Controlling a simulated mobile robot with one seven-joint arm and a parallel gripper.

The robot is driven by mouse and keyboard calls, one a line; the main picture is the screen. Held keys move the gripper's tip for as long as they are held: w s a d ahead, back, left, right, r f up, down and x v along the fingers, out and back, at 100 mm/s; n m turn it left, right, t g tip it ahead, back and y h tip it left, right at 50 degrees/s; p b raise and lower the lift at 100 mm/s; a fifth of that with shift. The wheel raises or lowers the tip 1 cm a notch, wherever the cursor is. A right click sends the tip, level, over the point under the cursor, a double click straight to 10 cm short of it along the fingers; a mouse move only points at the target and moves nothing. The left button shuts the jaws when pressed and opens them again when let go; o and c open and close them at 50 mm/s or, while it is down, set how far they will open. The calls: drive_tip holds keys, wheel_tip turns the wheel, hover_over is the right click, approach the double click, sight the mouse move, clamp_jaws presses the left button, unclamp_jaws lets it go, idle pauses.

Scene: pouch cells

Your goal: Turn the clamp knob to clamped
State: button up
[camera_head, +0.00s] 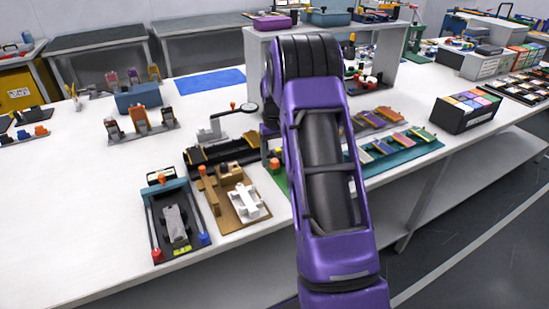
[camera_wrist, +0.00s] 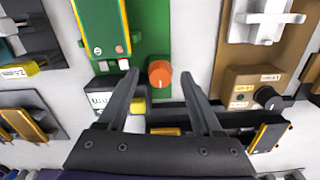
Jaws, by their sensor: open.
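In the wrist view an orange-red knob (camera_wrist: 160,73) stands on a green fixture plate (camera_wrist: 152,30). The knob also shows in the head view (camera_head: 274,163), beside my arm. My gripper (camera_wrist: 160,76) is open and empty, with its fingertips pointing toward the knob, one to each side in the picture. I cannot tell the height gap between them. A black knob (camera_wrist: 267,97) sits on a brown fixture (camera_wrist: 240,78) to the right, beside small labels too small to read.
A green panel with yellow edges (camera_wrist: 100,25) stands left of the orange-red knob. A dark rail (camera_wrist: 225,118) lies below it. In the head view, fixtures crowd both sides of my arm; the white table (camera_head: 70,200) is clear at left.

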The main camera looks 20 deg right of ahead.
clamp_jaws()
idle(0.5)
drive_tip(key=m+p, duration=0.1)
drive_tip(key=m, duration=0.2)
drive_tip(key=shift+m, duration=0.4)
drive_tip(key=m+p, duration=0.1)
drive_tip(key=m, duration=0.3)
drive_tip(key=shift+m, duration=0.3)
drive_tip(key=m+p, duration=0.1)
drive_tip(key=m, duration=0.3)
drive_tip(key=shift+p, duration=0.3)
drive_tip(key=m+p, duration=0.1)
drive_tip(key=m, duration=0.3)
drive_tip(key=shift+m, duration=0.6)
